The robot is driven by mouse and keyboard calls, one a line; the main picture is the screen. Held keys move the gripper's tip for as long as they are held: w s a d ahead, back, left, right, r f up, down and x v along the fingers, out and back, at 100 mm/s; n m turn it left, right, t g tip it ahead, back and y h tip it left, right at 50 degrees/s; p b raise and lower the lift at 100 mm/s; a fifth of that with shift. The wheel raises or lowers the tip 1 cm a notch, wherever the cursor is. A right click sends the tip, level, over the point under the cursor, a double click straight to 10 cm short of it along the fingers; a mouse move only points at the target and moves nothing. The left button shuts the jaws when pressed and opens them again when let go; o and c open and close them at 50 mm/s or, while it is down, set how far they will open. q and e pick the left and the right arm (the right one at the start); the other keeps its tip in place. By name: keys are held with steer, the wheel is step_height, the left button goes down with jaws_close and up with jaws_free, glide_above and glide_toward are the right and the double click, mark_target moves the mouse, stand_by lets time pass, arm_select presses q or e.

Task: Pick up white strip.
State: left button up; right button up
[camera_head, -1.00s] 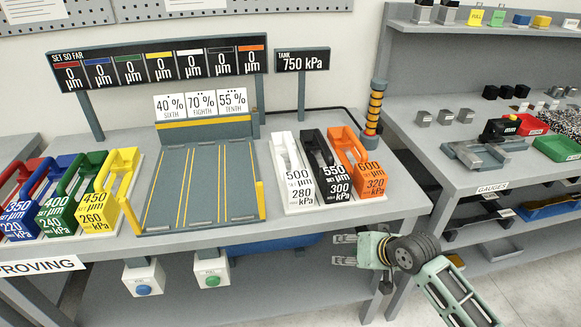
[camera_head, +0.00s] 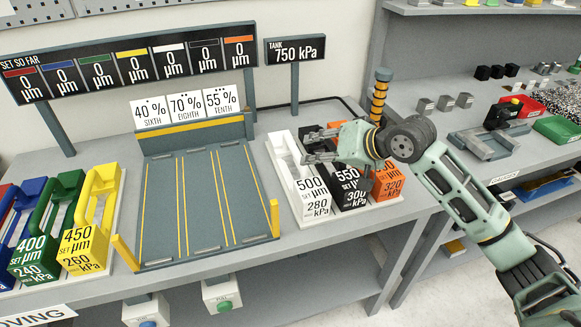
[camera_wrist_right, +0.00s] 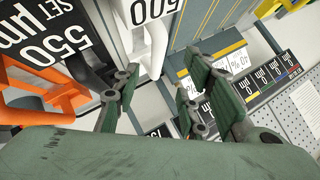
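The white strip (camera_head: 312,197), labelled 500 µm and 280 kPa, lies in a pale tray on the bench with its handle loop toward the back. In the right wrist view its label end (camera_wrist_right: 152,12) shows at the top. My right gripper (camera_head: 320,146) is open over the tray, just right of the white strip's handle and above the black strip (camera_head: 348,193). In the right wrist view the open fingers (camera_wrist_right: 160,98) stand apart with nothing clearly held between them. They partly hide the black and orange strips. My left gripper is not in view.
The orange strip (camera_head: 387,184) lies right of the black one. A slotted grey fixture (camera_head: 205,205) stands to the left, with the yellow strip (camera_head: 90,225) and others beyond. A black and orange post (camera_head: 378,98) stands behind my gripper.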

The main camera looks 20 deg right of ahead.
mark_target(299, 154)
steer(key=p+x, duration=0.1)
steer(key=x, duration=0.8)
steer(key=shift+w+d+f, duration=0.15)
steer(key=shift+w+f, duration=0.1)
steer(key=shift+f, duration=0.05)
steer(key=c, duration=0.3)
jaws_close()
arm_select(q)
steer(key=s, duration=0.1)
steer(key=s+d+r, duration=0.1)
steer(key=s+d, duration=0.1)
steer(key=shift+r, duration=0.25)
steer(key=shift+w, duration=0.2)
